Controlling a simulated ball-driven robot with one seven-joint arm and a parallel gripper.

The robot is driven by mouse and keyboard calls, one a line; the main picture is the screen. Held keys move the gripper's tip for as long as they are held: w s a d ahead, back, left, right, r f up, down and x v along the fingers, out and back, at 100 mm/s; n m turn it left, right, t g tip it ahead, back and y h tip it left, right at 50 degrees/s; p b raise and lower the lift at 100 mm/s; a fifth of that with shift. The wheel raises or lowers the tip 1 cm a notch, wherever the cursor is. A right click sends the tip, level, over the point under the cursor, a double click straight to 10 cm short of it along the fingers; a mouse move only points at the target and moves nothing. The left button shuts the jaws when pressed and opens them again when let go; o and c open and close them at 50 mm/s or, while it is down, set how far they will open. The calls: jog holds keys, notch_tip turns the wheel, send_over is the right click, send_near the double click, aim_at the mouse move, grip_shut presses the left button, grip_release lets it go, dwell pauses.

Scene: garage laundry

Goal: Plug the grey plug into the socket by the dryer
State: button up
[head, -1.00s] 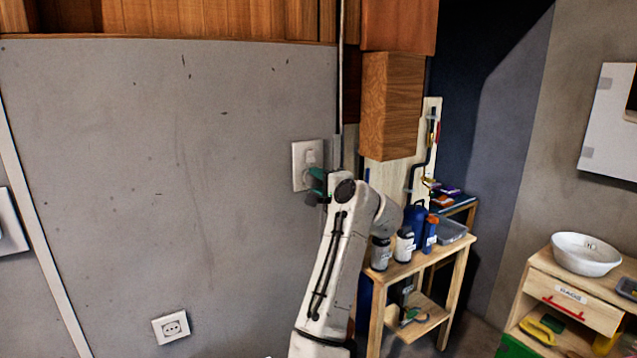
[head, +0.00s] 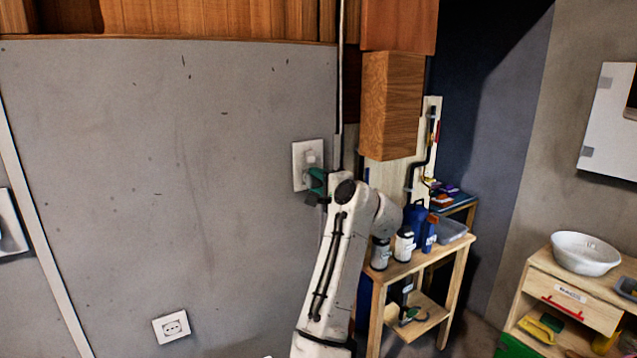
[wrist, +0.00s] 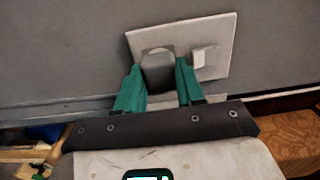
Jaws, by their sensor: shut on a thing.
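The grey plug (wrist: 158,72) is between the green fingers of my gripper (wrist: 160,84) in the wrist view, and my gripper is shut on it. The plug is in front of the left part of a pale wall plate (wrist: 218,60). How far it sits in the socket is hidden. A small white block (wrist: 205,57) stands out from the plate beside the plug. In the head view, my gripper (head: 317,184) is at the lower right of the same plate (head: 300,172), and the plug is not clearly visible there.
Another wall socket (head: 172,327) is low on the grey panel. A wooden box (head: 391,105) hangs right of the plate, near my arm. A wooden stand (head: 430,258) with bottles is close on the right. A white bowl (head: 586,254) sits on a cabinet farther right.

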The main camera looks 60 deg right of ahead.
jog(key=shift+w+d, duration=0.3)
jog(key=shift+w, duration=0.15)
dwell(0.3)
jog(key=o, duration=1.1)
jog(key=shift+c, duration=0.2)
jog(key=b+v, duration=0.2)
jog(key=v, duration=0.9)
jog(key=shift+d, duration=0.1)
